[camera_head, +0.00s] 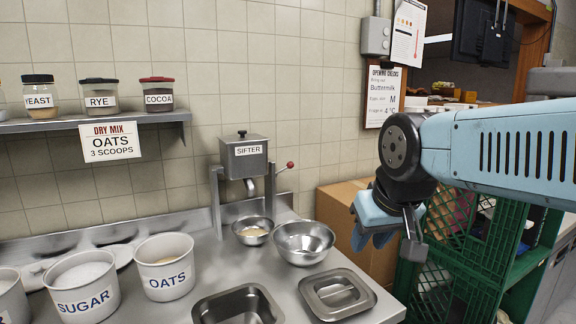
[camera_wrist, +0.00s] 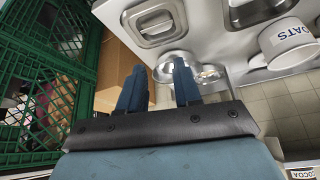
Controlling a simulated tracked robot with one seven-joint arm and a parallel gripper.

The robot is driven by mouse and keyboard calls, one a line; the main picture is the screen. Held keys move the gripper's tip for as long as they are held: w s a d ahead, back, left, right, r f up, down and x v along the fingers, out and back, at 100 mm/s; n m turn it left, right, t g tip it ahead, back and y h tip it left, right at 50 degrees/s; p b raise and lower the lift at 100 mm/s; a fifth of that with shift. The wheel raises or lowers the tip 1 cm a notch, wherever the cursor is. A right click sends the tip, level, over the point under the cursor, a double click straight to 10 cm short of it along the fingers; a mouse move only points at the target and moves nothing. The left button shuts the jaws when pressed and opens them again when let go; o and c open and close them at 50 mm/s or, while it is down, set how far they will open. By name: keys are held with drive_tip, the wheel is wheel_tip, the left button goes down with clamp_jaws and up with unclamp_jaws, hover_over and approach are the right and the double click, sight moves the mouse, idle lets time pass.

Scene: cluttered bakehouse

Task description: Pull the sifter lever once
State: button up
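The grey box-shaped sifter (camera_head: 245,155) stands on a metal frame against the tiled wall in the head view. Its lever (camera_head: 282,169) sticks out to the right and ends in a red knob (camera_head: 290,164). A spout points down over a small metal bowl (camera_head: 252,239) with pale contents. My gripper (camera_head: 366,232) hangs to the right of the lever, clear of it, in front of a cardboard box. In the wrist view my gripper (camera_wrist: 159,66) has its two blue fingers apart with nothing between them. I cannot make out the lever in the wrist view.
Tubs of sugar (camera_head: 82,288) and oats (camera_head: 164,280) are at left. Green crates (camera_head: 455,270) and a cardboard box (camera_head: 338,205) are at right.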

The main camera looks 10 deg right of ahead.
drive_tip(key=shift+w+r, duration=0.15)
drive_tip(key=shift+c, duration=0.7)
drive_tip(key=shift+n, duration=0.5)
drive_tip(key=w+r, duration=0.2)
drive_tip(key=w, duration=0.2)
drive_tip(key=w+r, duration=0.3)
drive_tip(key=w, duration=0.1)
drive_tip(key=w+r, duration=0.3)
drive_tip(key=w, duration=0.1)
drive_tip(key=shift+w+a, duration=0.15)
clamp_jaws()
drive_tip(key=w+a+r+n, duration=0.1)
drive_tip(key=w+r, duration=0.1)
drive_tip(key=w, duration=1.8)
drive_tip(key=w+a+r+n+t, duration=0.1)
drive_tip(key=w+r, duration=0.1)
drive_tip(key=w, duration=1.9)
drive_tip(key=shift+w+a+n+t, duration=0.3)
drive_tip(key=shift+a, duration=0.05)
